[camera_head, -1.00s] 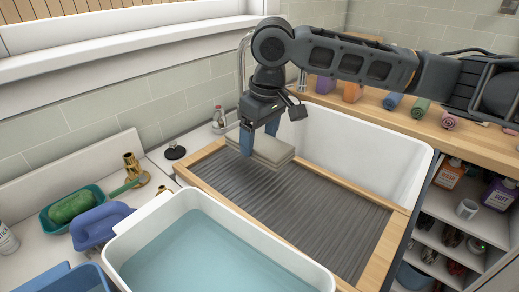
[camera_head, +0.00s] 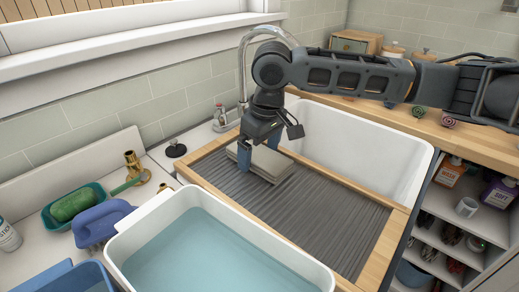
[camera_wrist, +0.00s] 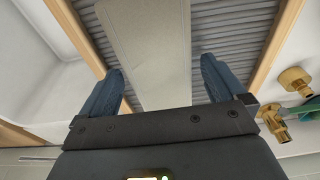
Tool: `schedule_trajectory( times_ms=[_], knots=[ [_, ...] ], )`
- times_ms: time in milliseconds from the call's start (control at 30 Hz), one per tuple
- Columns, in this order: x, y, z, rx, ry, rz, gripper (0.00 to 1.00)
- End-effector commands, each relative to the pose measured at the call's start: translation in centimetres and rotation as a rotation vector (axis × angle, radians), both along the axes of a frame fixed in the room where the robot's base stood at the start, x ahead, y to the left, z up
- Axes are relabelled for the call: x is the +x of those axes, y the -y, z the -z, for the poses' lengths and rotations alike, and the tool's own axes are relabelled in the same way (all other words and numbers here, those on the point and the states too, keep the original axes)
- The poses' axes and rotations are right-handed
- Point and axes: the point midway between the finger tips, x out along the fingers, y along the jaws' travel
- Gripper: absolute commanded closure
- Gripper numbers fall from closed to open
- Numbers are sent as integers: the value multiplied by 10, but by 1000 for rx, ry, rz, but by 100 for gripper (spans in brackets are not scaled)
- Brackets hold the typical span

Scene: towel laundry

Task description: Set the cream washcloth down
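The folded cream washcloth (camera_head: 268,165) lies on the grey ribbed drainboard (camera_head: 330,215), towards its back left end. It shows as a pale flat strip in the wrist view (camera_wrist: 150,50). My gripper (camera_head: 259,152) is low over the washcloth, pointing down. In the wrist view its two blue fingers (camera_wrist: 160,85) stand wide apart, one on each side of the cloth. A narrow gap shows between the cloth and the right finger; the left finger is at or very near the cloth's edge. The underside of the cloth is hidden.
A white tub of water (camera_head: 200,245) stands in front of the wood-framed drainboard. The white sink basin (camera_head: 350,140) is behind it, with a curved tap (camera_head: 243,70) at the back. Most of the ribbed board to the right is bare.

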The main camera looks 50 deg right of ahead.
Motion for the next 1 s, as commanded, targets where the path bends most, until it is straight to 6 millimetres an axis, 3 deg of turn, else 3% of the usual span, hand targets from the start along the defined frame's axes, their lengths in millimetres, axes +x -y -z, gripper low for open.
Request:
schedule_trajectory(
  times_ms=[367,800,1000],
  knots=[
    [0,0,-7,1,1,0,0],
    [-13,0,-89,-1,2,-2,0],
    [-16,0,-114,0,1,0,0]
  ],
)
